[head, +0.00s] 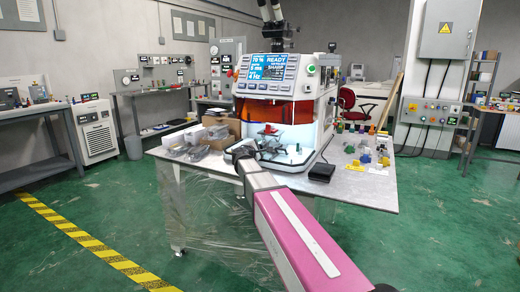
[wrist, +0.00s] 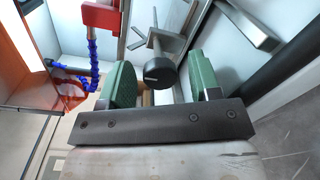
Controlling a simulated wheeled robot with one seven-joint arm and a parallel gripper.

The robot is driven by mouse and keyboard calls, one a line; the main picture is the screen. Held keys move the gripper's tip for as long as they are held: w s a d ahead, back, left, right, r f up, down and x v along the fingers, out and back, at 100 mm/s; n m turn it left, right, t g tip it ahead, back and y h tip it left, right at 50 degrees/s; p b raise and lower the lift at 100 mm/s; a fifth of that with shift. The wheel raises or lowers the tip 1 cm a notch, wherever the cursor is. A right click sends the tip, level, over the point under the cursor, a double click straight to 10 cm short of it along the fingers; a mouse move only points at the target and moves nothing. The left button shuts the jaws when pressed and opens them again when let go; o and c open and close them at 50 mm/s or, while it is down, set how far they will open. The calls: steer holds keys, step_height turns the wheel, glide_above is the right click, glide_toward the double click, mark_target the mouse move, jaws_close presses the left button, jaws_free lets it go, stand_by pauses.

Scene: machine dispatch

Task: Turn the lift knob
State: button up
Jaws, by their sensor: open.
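A bench machine (head: 315,75) with a lit screen and an orange shield stands on the table, and its front chamber is open and lit. My arm reaches from the lower right to this opening. My gripper (wrist: 160,82) is open, with its two green finger pads apart. A black round knob (wrist: 160,73) on a metal shaft, which looks like the lift knob, shows between the pads in the wrist view. Gaps show on both sides of it, and I cannot tell how deep it sits between the pads. In the head view the knob cannot be made out.
In the wrist view a red block (wrist: 102,16) and a blue jointed hose (wrist: 92,62) are close at the upper left. The orange shield (wrist: 30,55) is at the left. Grey boxes (head: 200,137) lie left of the machine, and a black box (head: 321,172) lies right of it.

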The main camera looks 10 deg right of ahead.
steer(key=v, duration=1)
steer(key=shift+s+a, duration=0.15)
steer(key=shift+s, duration=0.15)
